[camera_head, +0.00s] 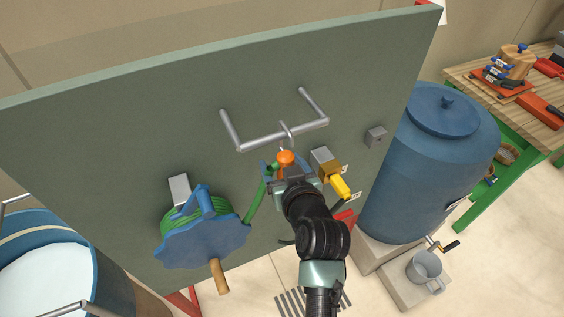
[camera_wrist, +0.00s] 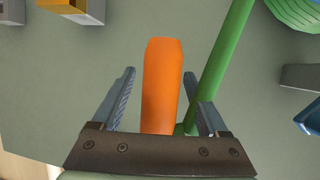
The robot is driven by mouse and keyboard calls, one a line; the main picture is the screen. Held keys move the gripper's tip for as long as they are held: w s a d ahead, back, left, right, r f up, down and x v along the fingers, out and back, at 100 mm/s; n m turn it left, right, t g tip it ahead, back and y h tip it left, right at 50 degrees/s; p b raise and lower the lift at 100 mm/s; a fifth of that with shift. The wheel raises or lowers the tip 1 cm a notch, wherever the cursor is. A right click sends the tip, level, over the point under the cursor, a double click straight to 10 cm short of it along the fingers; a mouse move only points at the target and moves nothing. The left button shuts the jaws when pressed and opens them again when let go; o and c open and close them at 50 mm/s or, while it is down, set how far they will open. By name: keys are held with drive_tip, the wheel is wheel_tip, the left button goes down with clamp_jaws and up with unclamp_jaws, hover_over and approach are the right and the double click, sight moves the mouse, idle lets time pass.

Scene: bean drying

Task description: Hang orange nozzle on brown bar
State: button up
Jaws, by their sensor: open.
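The orange nozzle (camera_head: 286,157) is just below a silver-grey U-shaped bar (camera_head: 284,135) on the green-grey panel; I see no brown bar. A thin grey hook (camera_head: 288,131) loops over the bar just above the nozzle; I cannot tell whether the two are joined. My gripper (camera_head: 285,167) is at the nozzle. In the wrist view the nozzle (camera_wrist: 162,85) stands between the open fingers of my gripper (camera_wrist: 160,76), with gaps on both sides. A green hose (camera_wrist: 222,62) runs past the right finger; its join to the nozzle is hidden.
A blue hose reel (camera_head: 203,240) with green hose is at the lower left of the panel (camera_head: 120,150). A brass tap with yellow handle (camera_head: 340,187) is close right of my gripper. A blue barrel (camera_head: 425,170) stands further right. The panel left of the bar is clear.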

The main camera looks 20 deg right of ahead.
clamp_jaws()
drive_tip(key=shift+r, duration=0.15)
drive_tip(key=shift+r+p, duration=1)
drive_tip(key=shift+r, duration=0.1)
drive_tip(key=shift+w, duration=0.1)
